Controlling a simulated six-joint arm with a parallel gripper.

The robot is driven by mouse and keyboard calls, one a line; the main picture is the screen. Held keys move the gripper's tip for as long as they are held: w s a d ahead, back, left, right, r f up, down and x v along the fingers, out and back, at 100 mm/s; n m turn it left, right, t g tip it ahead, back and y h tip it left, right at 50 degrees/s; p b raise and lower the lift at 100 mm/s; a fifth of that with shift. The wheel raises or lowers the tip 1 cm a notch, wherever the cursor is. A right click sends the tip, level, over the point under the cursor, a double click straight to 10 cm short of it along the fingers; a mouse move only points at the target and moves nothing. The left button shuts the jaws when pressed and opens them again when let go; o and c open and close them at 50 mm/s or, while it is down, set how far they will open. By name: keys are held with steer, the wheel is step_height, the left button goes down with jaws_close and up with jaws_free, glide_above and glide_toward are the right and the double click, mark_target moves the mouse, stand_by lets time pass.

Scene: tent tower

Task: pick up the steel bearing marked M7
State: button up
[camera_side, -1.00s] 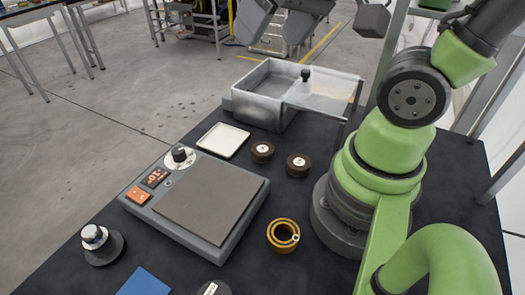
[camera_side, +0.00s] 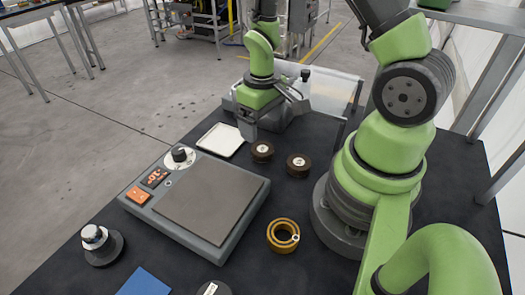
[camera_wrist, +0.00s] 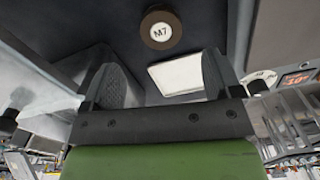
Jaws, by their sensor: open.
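The bearing marked M7 (camera_wrist: 160,30) is a dark brown round piece with a white label, at the top middle of the wrist view, beyond my open fingers. In the side view two similar dark round pieces stand on the black table, with labels too small to read. The one nearer the white tray (camera_side: 262,152) appears to be M7; the other (camera_side: 298,166) is to its right.
A white tray (camera_side: 222,140) lies left of the dark pieces. An orange-yellow ring (camera_side: 283,236), a knobbed weight (camera_side: 97,243) and a blue sheet (camera_side: 143,283) lie nearer the camera.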

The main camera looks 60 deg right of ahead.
mark_target(262, 149)
steer(key=shift+s+a+f, duration=0.1)
steer(key=shift+f, duration=3.55)
steer(key=c, duration=1.1)
steer(key=shift+r, duration=0.1)
